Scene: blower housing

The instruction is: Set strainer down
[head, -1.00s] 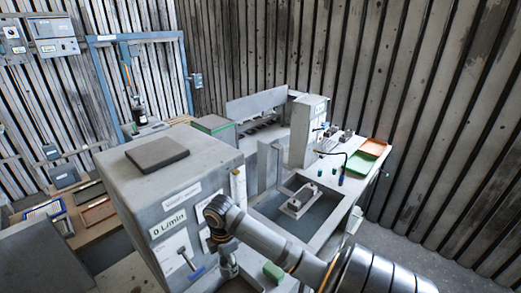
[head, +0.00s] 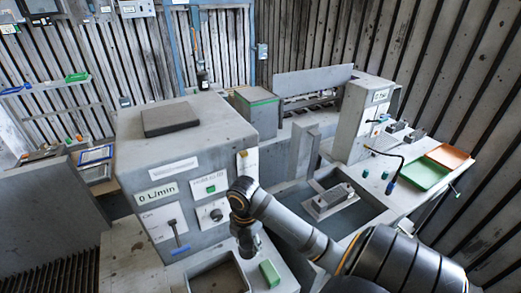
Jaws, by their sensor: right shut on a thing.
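My right gripper (head: 249,246) points down in front of the grey cabinet marked 0 L/min, over the light ledge at its foot. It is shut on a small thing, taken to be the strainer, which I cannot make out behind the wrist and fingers. A square open well (head: 218,276) lies just left of and below the gripper. A green block (head: 270,273) lies on the ledge to its lower right. I cannot tell whether the held thing touches the ledge. My left gripper is not in view.
The grey cabinet (head: 165,155) with a lever stands close behind the gripper. To the right is a sunken basin holding a grey block-like part (head: 333,200). Beyond it are a green tray (head: 424,173) and an orange tray (head: 450,156) on the bench.

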